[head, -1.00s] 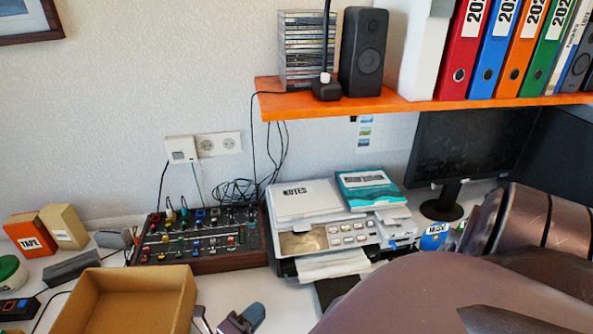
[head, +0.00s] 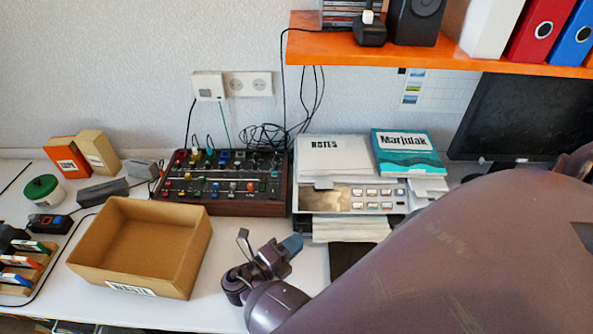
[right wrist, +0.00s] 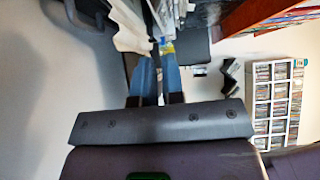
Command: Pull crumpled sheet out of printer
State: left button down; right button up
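The printer (head: 337,199) stands on the white desk below the orange shelf, with papers on top. The white crumpled sheet (head: 350,229) sticks out of its front, over a dark tray. In the right wrist view, whitish paper (right wrist: 130,38) shows beyond the fingers. My right gripper (head: 268,246) is left of the sheet and nearer to me, clear of it, with its fingers apart and nothing seen between them. Its blue fingers also show in the right wrist view (right wrist: 158,80). My right arm covers the desk right of the sheet. My left gripper is not in view.
A cardboard box (head: 140,247) stands left of my right gripper. A mixer (head: 220,185) with cables is behind it, beside the printer. A notes sheaf (head: 345,158) and a teal book (head: 407,153) lie on the printer. The orange shelf (head: 435,53) overhangs the back.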

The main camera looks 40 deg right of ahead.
jog(key=b, duration=0.3)
send_near(315, 241)
jog(key=d, duration=0.3)
jog(key=shift+w+f, duration=0.1)
jog(key=shift+f, duration=0.2)
jog(key=d, duration=0.5)
jog(key=shift+w+d+r+p, duration=0.1)
jog(key=shift+d+r+p, duration=0.15)
jog(key=shift+p, duration=0.15)
jog(key=shift+d, duration=0.9)
grip_shut()
jog(key=shift+a, duration=0.1)
